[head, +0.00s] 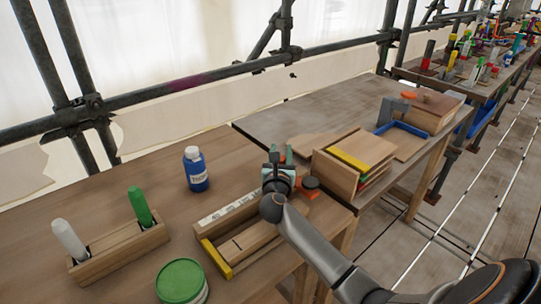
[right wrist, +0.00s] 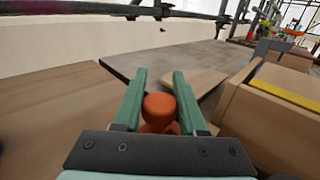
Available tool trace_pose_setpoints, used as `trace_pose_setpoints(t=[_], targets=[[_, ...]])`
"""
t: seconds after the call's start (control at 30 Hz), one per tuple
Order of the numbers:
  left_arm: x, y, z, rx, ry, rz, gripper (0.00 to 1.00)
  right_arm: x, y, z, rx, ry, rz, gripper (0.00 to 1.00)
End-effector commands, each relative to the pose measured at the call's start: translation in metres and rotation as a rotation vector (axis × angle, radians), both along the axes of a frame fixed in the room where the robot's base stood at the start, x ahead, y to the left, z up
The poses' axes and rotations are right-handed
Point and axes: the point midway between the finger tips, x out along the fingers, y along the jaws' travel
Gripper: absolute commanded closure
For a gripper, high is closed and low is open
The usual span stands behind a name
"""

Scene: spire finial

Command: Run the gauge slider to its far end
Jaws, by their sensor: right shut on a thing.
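The gauge is a long wooden frame on the near table, with a pale marked scale strip (head: 228,207) along its back edge and a yellow block (head: 218,272) at its near-left end. My right gripper (head: 281,156) is at the gauge's far-right end, away from the yellow block. In the right wrist view, its two green fingers are shut on a round orange knob (right wrist: 159,108), which I take to be the slider's handle. The gripper and arm hide the gauge's far-right end in the head view. My left gripper is not in view.
A wooden box (head: 337,172) with colored strips stands just right of the gripper. A blue tray (head: 404,141) lies farther right.

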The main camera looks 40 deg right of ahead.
Motion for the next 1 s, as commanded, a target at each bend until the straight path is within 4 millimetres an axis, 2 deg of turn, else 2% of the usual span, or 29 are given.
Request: trace_pose_setpoints(t=[0.1,0.2,0.5,0.53,0.8,1.0], targets=[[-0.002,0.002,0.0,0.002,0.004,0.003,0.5,0.002,-0.023,0.005,-0.01,-0.005,0.001,1.0],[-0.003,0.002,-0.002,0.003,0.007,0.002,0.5,0.003,-0.031,0.004,-0.01,-0.005,0.003,1.0],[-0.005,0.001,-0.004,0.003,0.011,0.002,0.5,0.002,-0.035,0.004,-0.01,-0.006,0.0,1.0],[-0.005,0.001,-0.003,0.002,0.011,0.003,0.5,0.002,-0.035,0.004,-0.01,-0.006,0.0,0.58],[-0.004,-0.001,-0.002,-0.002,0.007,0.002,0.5,0.002,-0.034,0.002,-0.007,-0.002,0.001,0.29],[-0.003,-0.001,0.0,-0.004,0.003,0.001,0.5,0.002,-0.033,0.001,-0.006,0.0,0.002,0.29]])
